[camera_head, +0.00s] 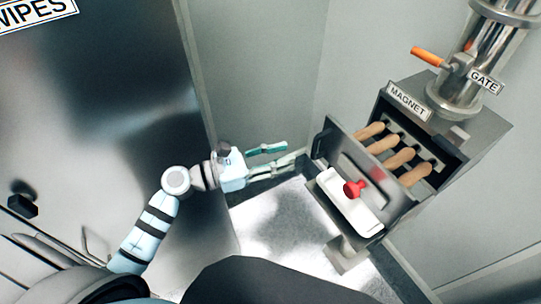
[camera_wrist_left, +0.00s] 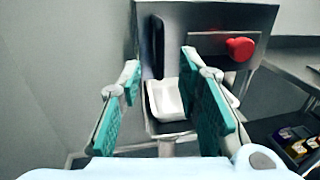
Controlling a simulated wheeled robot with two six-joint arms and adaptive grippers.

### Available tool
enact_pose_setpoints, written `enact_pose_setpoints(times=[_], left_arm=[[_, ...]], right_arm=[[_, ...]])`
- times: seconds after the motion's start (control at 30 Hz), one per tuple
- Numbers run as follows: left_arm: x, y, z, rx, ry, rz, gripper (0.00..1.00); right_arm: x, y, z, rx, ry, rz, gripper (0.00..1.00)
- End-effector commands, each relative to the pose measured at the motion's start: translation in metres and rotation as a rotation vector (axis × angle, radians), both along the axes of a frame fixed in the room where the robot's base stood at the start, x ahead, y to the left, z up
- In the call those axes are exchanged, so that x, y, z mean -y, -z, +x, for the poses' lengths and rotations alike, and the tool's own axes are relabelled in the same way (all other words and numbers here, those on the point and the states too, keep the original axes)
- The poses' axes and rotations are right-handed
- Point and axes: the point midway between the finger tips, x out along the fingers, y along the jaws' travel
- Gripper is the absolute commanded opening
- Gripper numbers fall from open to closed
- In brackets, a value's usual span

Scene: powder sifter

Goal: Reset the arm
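My left gripper (camera_head: 285,156) is open and empty in the head view, just left of the magnet drawer's front plate (camera_head: 340,148). A narrow gap shows between its fingertips and the plate. In the left wrist view its two teal-padded fingers (camera_wrist_left: 160,72) stand apart with nothing held, facing the drawer front. The plate carries a handle and a red knob (camera_head: 354,189), also seen in the wrist view (camera_wrist_left: 240,48). The right finger hides part of the plate there. My right gripper is in neither view.
The metal magnet housing (camera_head: 455,125) stands behind the pulled-out drawer, with several tan rods (camera_head: 398,158) between. A white tray (camera_head: 343,213) sits below the plate. The orange gate lever (camera_head: 428,56) is above. A large metal panel (camera_head: 110,110) stands left.

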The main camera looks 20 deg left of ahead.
Motion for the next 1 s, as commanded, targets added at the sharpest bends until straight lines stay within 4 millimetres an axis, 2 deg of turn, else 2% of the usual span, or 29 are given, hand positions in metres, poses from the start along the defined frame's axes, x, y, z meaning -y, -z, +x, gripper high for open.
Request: enact_pose_setpoints(times=[0.1,0.2,0.67,0.73,0.77,0.87,0.97,1.0], left_arm=[[-0.017,0.001,-0.014,-0.001,0.001,0.003,0.31],[-0.023,0.000,-0.018,0.000,0.000,0.000,0.31],[-0.024,0.000,-0.019,0.001,-0.002,0.000,0.31],[-0.026,0.008,-0.016,0.004,-0.017,0.026,0.31],[-0.029,0.016,-0.014,0.007,-0.032,0.050,0.31],[-0.048,0.069,-0.004,0.027,-0.112,0.236,0.31],[-0.081,0.160,-0.007,0.046,-0.174,0.583,0.31],[-0.096,0.203,-0.017,0.052,-0.166,0.752,0.31]], right_arm=[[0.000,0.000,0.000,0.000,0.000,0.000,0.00],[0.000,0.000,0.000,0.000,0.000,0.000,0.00],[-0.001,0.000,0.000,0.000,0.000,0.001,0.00],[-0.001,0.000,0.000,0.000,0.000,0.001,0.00],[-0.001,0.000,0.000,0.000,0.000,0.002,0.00],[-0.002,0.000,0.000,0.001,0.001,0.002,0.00],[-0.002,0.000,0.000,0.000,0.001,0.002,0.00],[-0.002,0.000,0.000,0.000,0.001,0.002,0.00]])
